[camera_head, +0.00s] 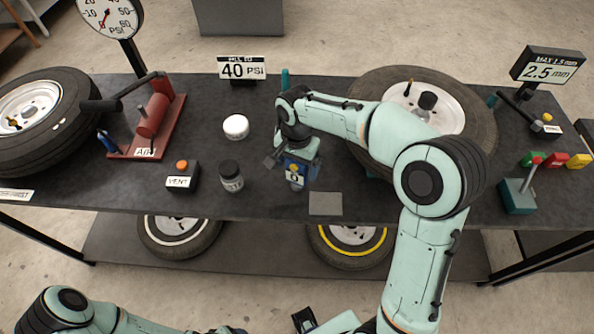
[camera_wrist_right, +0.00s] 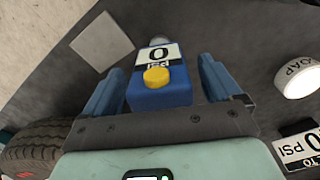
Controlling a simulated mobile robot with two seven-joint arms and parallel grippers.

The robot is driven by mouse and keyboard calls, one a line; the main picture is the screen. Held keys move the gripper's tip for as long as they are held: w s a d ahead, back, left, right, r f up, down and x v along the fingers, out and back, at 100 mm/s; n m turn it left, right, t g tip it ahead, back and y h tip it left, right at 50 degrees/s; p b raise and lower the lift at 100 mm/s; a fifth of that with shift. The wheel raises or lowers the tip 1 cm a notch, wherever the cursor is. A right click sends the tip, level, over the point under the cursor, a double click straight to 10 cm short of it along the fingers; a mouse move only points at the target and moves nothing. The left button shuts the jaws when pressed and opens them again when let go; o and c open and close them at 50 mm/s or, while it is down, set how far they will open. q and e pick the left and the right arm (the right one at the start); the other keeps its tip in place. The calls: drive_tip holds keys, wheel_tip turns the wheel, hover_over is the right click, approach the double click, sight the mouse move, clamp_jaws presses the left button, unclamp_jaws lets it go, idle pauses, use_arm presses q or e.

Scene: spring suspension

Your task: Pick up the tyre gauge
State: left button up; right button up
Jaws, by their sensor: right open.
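The tyre gauge (camera_wrist_right: 160,95) is a small blue block with a 0 psi display and a yellow button. It stands on the dark bench and also shows in the head view (camera_head: 296,177), partly hidden under my right gripper. My right gripper (camera_wrist_right: 158,78) is open, with one blue finger on each side of the gauge; I cannot tell whether either finger touches it. In the head view the right gripper (camera_head: 292,160) is low over the bench. My left arm shows at the lower left; its gripper's opening cannot be made out at the bottom edge.
A grey square pad (camera_head: 325,204) lies right of the gauge. A dark jar (camera_head: 231,178), a white tub (camera_head: 236,127) and a VENT button box (camera_head: 182,177) stand to the left. A large tyre (camera_head: 366,84) lies behind my right arm. A 40 PSI sign (camera_head: 242,68) stands behind.

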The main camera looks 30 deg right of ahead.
wheel_tip(320, 180, down, 2)
drive_tip(key=shift+c, duration=0.3)
drive_tip(key=c, duration=1)
drive_tip(key=shift+c, duration=0.3)
drive_tip(key=shift+r, duration=0.15)
